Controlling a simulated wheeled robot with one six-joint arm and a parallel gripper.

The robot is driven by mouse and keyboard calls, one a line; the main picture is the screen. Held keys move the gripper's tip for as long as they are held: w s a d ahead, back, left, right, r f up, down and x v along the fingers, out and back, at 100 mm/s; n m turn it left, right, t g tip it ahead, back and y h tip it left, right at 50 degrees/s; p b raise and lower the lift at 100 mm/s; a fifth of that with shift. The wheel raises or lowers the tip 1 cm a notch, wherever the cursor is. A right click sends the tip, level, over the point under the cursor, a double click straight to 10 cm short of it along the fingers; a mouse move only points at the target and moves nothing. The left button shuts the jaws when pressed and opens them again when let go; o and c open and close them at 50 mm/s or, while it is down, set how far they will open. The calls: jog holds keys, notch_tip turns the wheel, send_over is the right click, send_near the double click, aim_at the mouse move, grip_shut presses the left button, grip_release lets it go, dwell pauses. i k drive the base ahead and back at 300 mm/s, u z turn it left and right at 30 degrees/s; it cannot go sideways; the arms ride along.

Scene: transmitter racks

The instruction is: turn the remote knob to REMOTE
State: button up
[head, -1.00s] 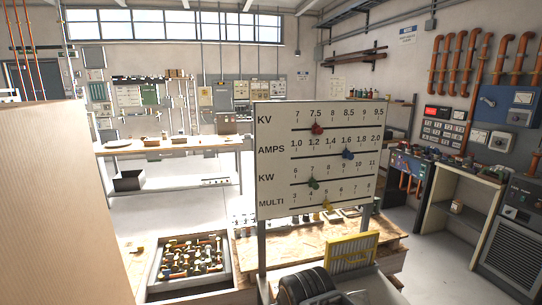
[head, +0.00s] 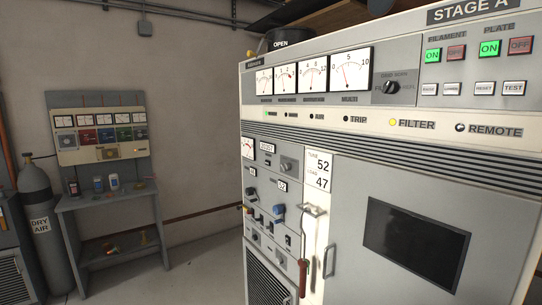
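A grey transmitter cabinet marked STAGE A fills the right side of the head view. A round REMOTE indicator (head: 460,128) on its upper strip looks dark, while the FILTER lamp (head: 393,122) beside it is yellow. A black rotary knob (head: 390,87) sits right of the meters, its small label too blurred to read surely. More knobs, including a blue one (head: 279,209) and a dark one (head: 254,235), are on the lower left panel. I cannot tell which knob is the remote knob or its setting. My gripper is not in view.
A long handle with a red grip (head: 303,278) projects from the cabinet front beside a door with a dark window (head: 415,241). A meter bench (head: 105,200) and a DRY AIR cylinder (head: 40,220) stand at the left. Bare floor shows between bench and cabinet.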

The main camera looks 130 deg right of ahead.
aim_at(286, 167)
jog(key=z, duration=2.25)
jog(key=i, duration=0.15)
jog(key=z, duration=2.5)
jog(key=i, duration=0.5)
jog(key=u, duration=0.05)
